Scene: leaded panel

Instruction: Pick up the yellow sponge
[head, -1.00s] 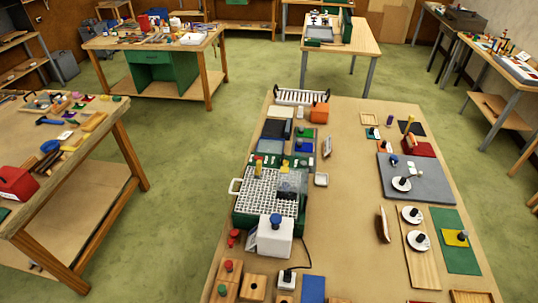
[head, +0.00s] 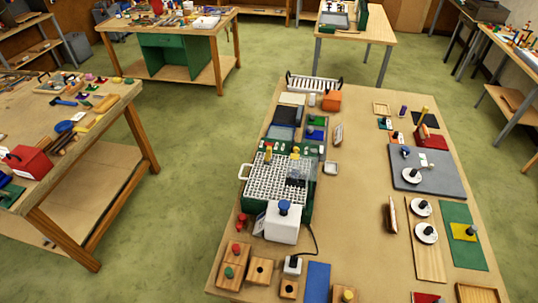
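I cannot tell for certain which thing is the yellow sponge. A small yellow piece (head: 295,153) stands at the back edge of the green machine with a white grid top (head: 267,178), on the middle bench. A flat yellow square (head: 462,232) with a dark knob on it lies on a green board (head: 457,262) at the bench's right side. Small yellow things also lie among the tools on the left bench, too small to make out. My gripper is not in view.
The white block with a blue knob (head: 283,222) stands at the front of the machine, with a black cord beside it. Wooden blocks (head: 233,262) stand at the bench's near left. A grey slab (head: 428,176) lies at right. The middle of the bench top (head: 350,215) is mostly clear.

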